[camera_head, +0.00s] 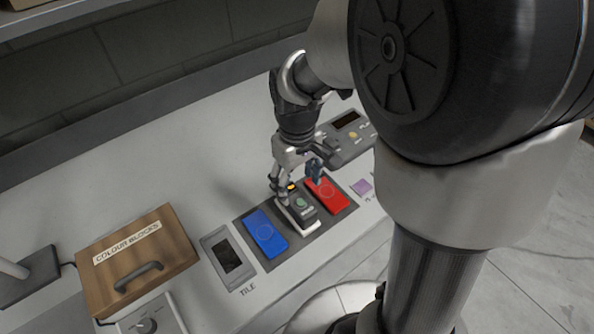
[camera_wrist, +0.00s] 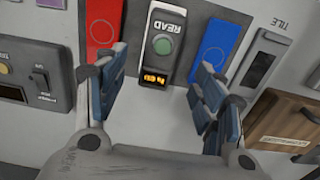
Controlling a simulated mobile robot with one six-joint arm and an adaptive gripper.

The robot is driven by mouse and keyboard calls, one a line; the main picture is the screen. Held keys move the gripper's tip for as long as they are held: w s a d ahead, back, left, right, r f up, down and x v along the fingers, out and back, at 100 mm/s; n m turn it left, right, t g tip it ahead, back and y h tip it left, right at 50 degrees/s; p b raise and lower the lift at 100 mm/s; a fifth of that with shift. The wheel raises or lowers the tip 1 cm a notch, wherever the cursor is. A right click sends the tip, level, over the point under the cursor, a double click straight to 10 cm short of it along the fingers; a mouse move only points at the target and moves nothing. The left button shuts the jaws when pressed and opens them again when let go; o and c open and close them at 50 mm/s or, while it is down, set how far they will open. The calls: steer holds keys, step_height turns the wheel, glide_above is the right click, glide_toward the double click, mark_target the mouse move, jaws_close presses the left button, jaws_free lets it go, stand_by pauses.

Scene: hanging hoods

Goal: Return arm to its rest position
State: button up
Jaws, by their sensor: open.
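My gripper (camera_head: 296,176) is over the counter in the head view, above a small reader with a green button and an amber display. In the wrist view, the two blue-padded fingers of my gripper (camera_wrist: 160,100) are spread apart with nothing between them. The reader (camera_wrist: 161,45), marked READ, shows beyond the fingertips, between a red pad (camera_wrist: 103,22) and a blue pad (camera_wrist: 214,43). In the head view my arm reaches down from the upper right, and its big dark joint hides part of the scene.
A wooden box (camera_head: 170,238) labelled COLOUR BLOCKS stands at left. A TILE slot (camera_head: 229,257) lies beside the blue pad (camera_head: 264,236). A grey panel (camera_head: 350,145) sits behind the red pad (camera_head: 332,198), near a purple square (camera_head: 361,187). The counter's back left is clear.

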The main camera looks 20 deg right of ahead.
steer(key=s+r+m+t, duration=0.3)
steer(key=s+r+t, duration=0.1)
steer(key=s+r, duration=0.9)
steer(key=shift+s+r+m+t, duration=0.25)
steer(key=shift+s+m+t, duration=0.05)
steer(key=shift+s, duration=0.75)
